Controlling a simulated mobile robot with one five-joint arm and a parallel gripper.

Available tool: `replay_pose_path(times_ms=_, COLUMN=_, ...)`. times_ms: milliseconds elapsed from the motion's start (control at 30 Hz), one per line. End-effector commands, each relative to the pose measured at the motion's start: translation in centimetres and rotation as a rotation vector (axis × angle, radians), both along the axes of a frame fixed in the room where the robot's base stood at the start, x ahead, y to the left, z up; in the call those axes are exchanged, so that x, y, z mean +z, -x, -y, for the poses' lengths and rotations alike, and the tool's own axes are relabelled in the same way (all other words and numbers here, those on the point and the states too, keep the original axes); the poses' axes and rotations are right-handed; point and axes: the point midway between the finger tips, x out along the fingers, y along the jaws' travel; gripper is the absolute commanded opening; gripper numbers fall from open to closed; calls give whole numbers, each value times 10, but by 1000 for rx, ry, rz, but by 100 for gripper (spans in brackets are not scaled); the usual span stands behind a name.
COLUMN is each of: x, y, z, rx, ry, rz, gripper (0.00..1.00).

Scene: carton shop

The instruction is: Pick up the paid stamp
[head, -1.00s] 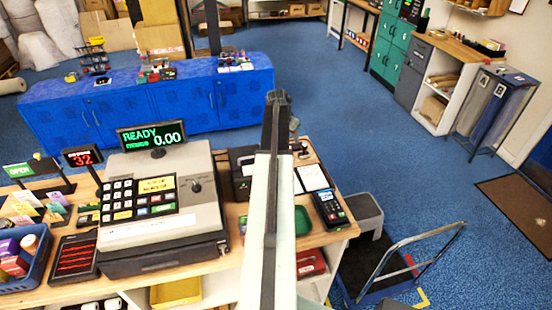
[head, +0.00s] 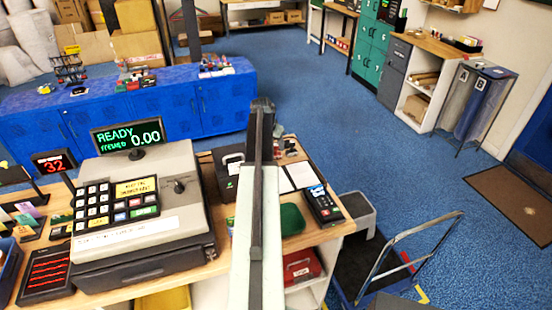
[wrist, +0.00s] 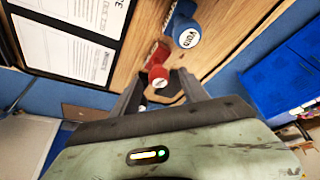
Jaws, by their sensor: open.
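In the wrist view a red-topped stamp (wrist: 157,72) stands on the wooden counter just ahead of my open gripper (wrist: 160,84), between the lines of its two fingers. Its label is too small to read. A blue stamp (wrist: 186,34) marked VOID stands farther up the picture. A dark item with some green (wrist: 163,98) is partly hidden between the fingers. I cannot tell which is the paid stamp. In the head view my gripper (head: 262,106) is over the counter's far edge, with small stamps (head: 287,146) just to its right.
The cash register (head: 150,210) stands left of my arm. A blue-covered counter (head: 130,110) stands behind. A cart (head: 400,255) is on the floor at right.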

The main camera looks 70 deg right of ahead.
Motion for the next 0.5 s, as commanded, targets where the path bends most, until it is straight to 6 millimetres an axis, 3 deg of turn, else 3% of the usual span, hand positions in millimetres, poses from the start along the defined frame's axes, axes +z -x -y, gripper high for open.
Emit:
replay_pose_path(times_ms=33, x=-17, y=1, z=5, rx=-1, ry=0, rz=0, gripper=52)
replay_pose_path(times_ms=67, x=-20, y=1, z=6, rx=-1, ry=1, rz=0, gripper=52)
replay_pose_path(times_ms=333, x=-17, y=2, z=7, rx=0, ry=1, rz=1, gripper=49)
replay_pose_path(times_ms=500, x=-17, y=2, z=7, rx=-1, ry=1, rz=1, gripper=2)
